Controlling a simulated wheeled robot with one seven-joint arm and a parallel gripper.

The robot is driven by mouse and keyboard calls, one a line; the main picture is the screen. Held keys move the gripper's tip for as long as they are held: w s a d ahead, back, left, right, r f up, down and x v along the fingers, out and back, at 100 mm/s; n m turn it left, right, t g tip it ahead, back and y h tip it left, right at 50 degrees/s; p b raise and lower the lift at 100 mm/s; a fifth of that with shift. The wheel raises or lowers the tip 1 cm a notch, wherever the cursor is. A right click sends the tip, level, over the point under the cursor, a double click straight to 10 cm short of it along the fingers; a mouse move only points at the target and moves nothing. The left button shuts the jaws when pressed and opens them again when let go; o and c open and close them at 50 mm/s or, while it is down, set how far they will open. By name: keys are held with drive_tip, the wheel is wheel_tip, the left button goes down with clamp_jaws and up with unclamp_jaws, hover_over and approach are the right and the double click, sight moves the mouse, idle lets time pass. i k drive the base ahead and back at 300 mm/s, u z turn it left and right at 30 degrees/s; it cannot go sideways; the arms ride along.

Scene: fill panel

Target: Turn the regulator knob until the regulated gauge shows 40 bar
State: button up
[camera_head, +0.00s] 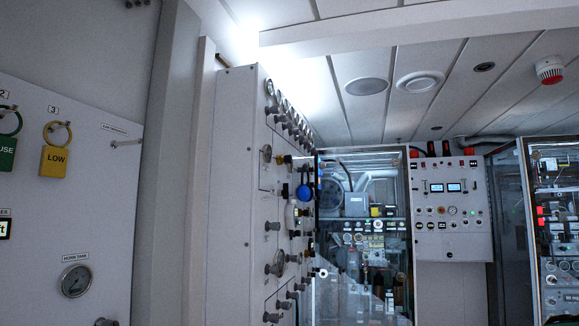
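A tall grey panel (232,190) stands in the middle, seen almost edge-on, with knobs and gauges on its right-hand face. A round blue knob (305,192) sticks out from that face at mid height. Several grey knobs (272,226) show below and above it. A larger round gauge or fitting (276,263) sits lower down. I cannot tell which of these are the regulator knob and the regulated gauge, and no dial on this face is readable. My gripper is not in view.
A glazed cabinet (362,240), a control box (448,208) with two lit displays and another cabinet (556,230) stand behind at right. The floor is not visible.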

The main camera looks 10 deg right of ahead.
sight(288, 158)
drive_tip(key=z, duration=0.6)
drive_tip(key=k, duration=1.3)
drive_tip(key=z, duration=0.75)
drive_tip(key=i, duration=3.15)
drive_tip(key=u, duration=0.95)
drive_tip(key=i, duration=0.8)
drive_tip(key=u, duration=1.05)
drive_tip(key=i, duration=0.6)
drive_tip(key=u, duration=0.35)
